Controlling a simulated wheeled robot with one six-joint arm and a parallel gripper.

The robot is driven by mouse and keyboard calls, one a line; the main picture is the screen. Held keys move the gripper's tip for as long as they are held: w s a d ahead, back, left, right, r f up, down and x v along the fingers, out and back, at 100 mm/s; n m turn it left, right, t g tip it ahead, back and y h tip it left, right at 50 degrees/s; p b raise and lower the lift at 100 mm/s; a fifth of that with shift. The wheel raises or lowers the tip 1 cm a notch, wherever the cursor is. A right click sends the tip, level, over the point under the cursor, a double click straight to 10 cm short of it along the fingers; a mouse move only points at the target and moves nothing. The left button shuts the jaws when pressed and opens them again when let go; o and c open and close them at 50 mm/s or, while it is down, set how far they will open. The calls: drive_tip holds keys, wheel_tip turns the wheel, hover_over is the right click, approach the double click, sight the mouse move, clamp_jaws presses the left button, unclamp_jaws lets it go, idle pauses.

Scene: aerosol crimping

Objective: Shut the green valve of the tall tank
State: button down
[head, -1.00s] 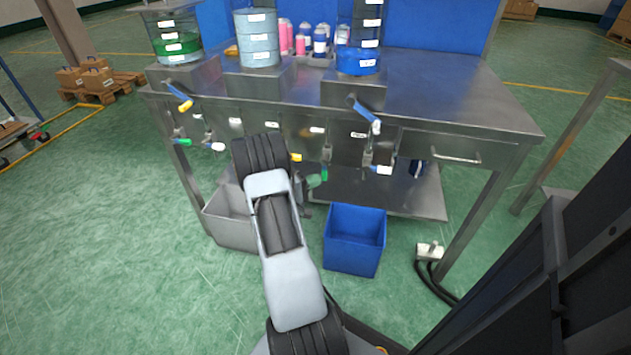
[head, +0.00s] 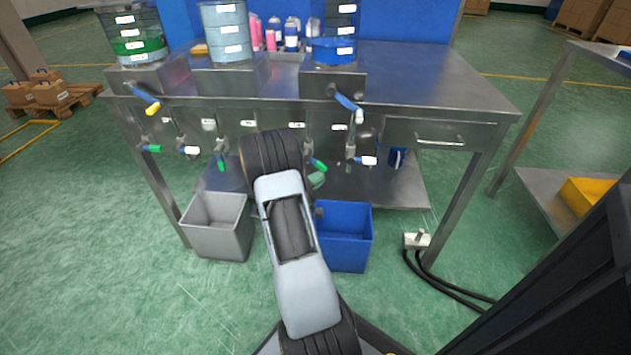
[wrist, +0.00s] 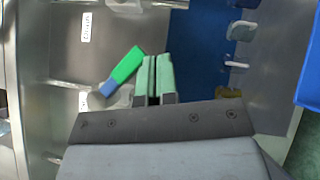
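The narrow tank with blue liquid (head: 333,49) stands right of two wider tanks; its top is cut off, and it looks like the tall one. Below it, a green-tipped valve handle (head: 319,165) on the front panel slants down to the right. In the wrist view a green handle with a blue base (wrist: 125,66) lies slanted just left of my fingers. My gripper (head: 316,181) is beside and just below that handle, partly hidden by my arm. Its green fingers (wrist: 155,78) are together with only a thin gap and hold nothing. I cannot tell whether they touch the handle.
Other green-tipped handles (head: 221,163) (head: 151,149), white-tipped handles (head: 368,160) and yellow-tipped handles (head: 153,108) line the steel bench (head: 430,85). A grey bin (head: 217,237) and a blue bin (head: 343,240) stand on the floor below.

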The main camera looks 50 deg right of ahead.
drive_tip(key=shift+n+h, duration=0.4)
drive_tip(key=shift+n, duration=0.1)
drive_tip(key=shift+s+d+r, duration=0.3)
drive_tip(key=shift+s+r, duration=0.2)
drive_tip(key=shift+r, duration=0.1)
drive_tip(key=shift+s+d+r, duration=0.3)
drive_tip(key=shift+s+r, duration=0.2)
drive_tip(key=shift+r, duration=0.1)
drive_tip(key=shift+s+d+r, duration=0.3)
drive_tip(key=shift+s+r, duration=0.2)
drive_tip(key=shift+r, duration=0.2)
drive_tip(key=shift+b, duration=0.4)
